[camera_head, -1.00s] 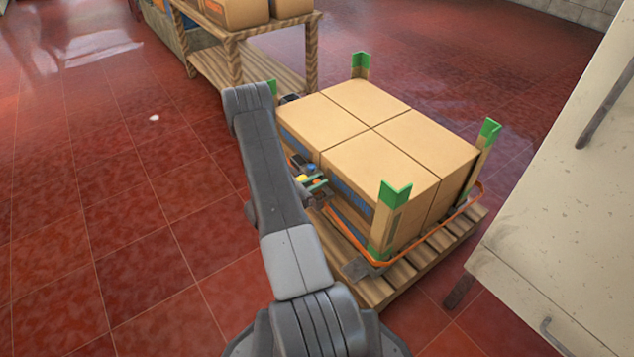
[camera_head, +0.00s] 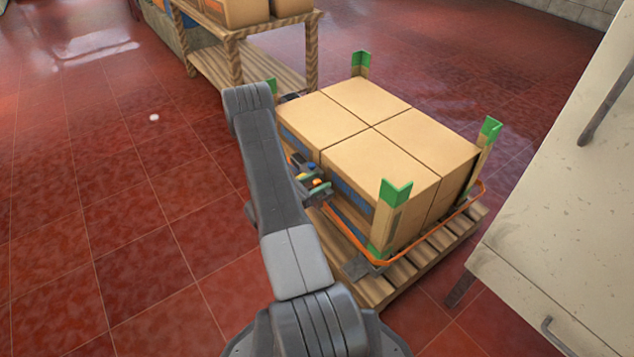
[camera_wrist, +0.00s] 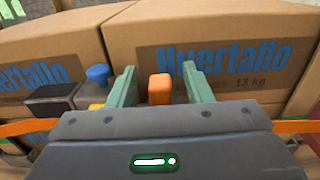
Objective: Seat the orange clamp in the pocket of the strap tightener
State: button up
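The orange clamp (camera_wrist: 160,88) is a small upright block in the wrist view. It stands between the two green fingers of my gripper (camera_wrist: 160,87), with a gap on each side. My gripper is open around it, touching neither side that I can see. The strap tightener shows at the left, with a blue knob (camera_wrist: 98,75), a black block (camera_wrist: 50,98) and a bit of yellow (camera_wrist: 97,106). My gripper's body hides the clamp's lower end and the pocket, so I cannot tell how it sits. In the head view, the fingers (camera_head: 316,185) are small beside the load.
Cardboard boxes (camera_head: 385,135) stand on a wooden pallet (camera_head: 425,250) with green corner protectors (camera_head: 396,191). An orange strap (camera_head: 425,243) runs around them. A shelf (camera_head: 245,75) stands behind, and a pale cabinet (camera_head: 560,200) at right. The red floor at left is open.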

jog(key=p+v, duration=0.3)
jog(key=v, duration=1.1)
jog(key=shift+w+d, duration=0.1)
jog(key=shift+d, duration=0.05)
jog(key=shift+b+x, duration=0.6)
jog(key=shift+x, duration=2.6)
